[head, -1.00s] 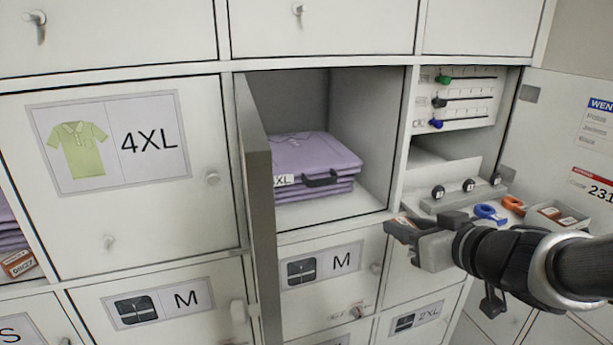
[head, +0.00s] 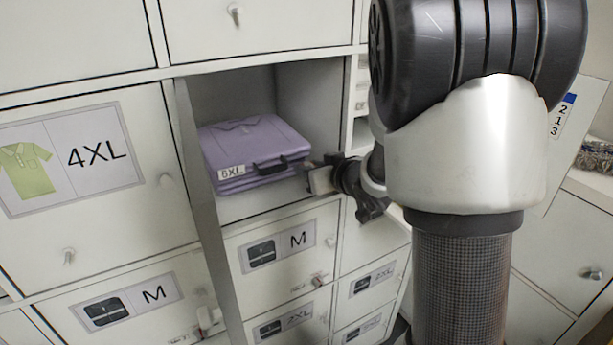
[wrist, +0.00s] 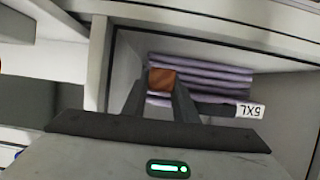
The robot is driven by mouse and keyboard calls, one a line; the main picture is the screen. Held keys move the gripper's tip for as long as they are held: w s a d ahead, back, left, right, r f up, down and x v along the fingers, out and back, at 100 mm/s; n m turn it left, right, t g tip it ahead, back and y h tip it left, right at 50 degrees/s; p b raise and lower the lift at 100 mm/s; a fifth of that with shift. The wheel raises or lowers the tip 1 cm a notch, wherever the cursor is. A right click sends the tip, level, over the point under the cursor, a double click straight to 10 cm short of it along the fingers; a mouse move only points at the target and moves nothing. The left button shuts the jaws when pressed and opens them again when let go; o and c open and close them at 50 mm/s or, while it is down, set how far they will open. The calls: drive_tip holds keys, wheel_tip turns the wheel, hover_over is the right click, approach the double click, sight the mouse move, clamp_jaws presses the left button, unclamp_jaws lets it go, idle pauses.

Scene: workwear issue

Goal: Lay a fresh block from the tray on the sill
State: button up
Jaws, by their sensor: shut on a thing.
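My gripper (head: 322,178) is at the right side of the open compartment's mouth in the head view. In the wrist view its fingers (wrist: 160,95) are shut on an orange-brown block (wrist: 161,78), with the folded shirts behind it. The block is held in the air at the opening. The sill (head: 268,208) is the pale front edge under the open compartment; the part of it that shows looks bare. The tray is not visible in the current views.
My arm covers much of the right of the head view. Closed lockers lie below and to the left.

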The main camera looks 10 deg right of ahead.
drive_tip(key=f, duration=0.1)
drive_tip(key=w+f, duration=0.1)
drive_tip(key=f, duration=0.1)
drive_tip(key=shift+a+f, duration=0.1)
drive_tip(key=shift+a, duration=0.05)
drive_tip(key=shift+s+f, duration=0.1)
drive_tip(key=shift+f, duration=0.05)
drive_tip(key=shift+f+b, duration=0.3)
drive_tip(key=shift+b, duration=0.2)
drive_tip(key=o, duration=1)
drive_tip(key=shift+r, duration=0.1)
drive_tip(key=shift+o, duration=0.2)
